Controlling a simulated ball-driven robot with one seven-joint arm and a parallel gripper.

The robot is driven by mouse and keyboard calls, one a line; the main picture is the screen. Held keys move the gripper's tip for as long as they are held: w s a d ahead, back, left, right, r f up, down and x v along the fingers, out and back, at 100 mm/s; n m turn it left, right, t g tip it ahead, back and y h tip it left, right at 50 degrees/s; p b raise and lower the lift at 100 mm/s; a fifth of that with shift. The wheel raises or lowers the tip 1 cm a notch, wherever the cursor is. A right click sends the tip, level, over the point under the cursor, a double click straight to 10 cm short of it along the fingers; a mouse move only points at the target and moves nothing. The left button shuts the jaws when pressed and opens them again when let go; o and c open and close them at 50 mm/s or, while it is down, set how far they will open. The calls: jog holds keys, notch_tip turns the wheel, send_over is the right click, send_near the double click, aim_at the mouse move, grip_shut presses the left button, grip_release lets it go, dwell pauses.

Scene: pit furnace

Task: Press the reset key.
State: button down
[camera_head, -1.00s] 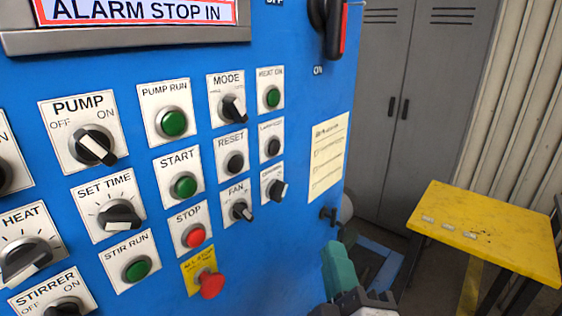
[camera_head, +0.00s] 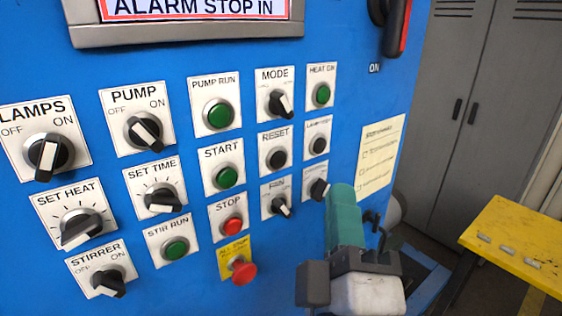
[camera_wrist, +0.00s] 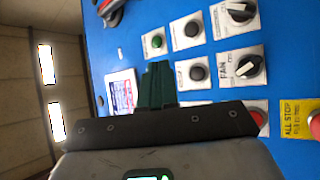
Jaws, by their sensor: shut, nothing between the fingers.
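The reset key (camera_head: 277,158) is a round black push button under a white RESET label on the blue panel, between the MODE switch and the FAN switch. In the wrist view the reset key (camera_wrist: 196,73) shows just right of my fingers, its label partly covered. My gripper (camera_head: 342,192) has teal fingers, shut and empty. In the head view it is below and to the right of the key, overlapping the edge of the lower right selector. In the wrist view my gripper (camera_wrist: 158,75) points at the panel. I cannot tell how far it is from the surface.
Close around the key are the green START button (camera_head: 227,177), the FAN switch (camera_head: 281,207), the black lamp test button (camera_head: 318,145) and the MODE switch (camera_head: 280,103). A red all-stop button (camera_head: 242,270) sits lower left. A yellow table (camera_head: 515,245) stands right.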

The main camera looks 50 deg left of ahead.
aim_at(279, 160)
jog(key=a+b, duration=0.2)
jog(key=a, duration=0.5)
jog(key=shift+w+a+b, duration=0.3)
jog(key=shift+b, duration=0.05)
jog(key=shift+a, duration=0.1)
dwell(1.7)
jog(key=shift+a, duration=0.35)
jog(key=shift+a+b, duration=0.45)
jog(key=shift+b, duration=0.1)
dwell(0.6)
jog(key=shift+d, duration=0.1)
jog(key=shift+s+d+p, duration=0.1)
jog(key=shift+d+p, duration=0.25)
jog(key=shift+d, duration=0.4)
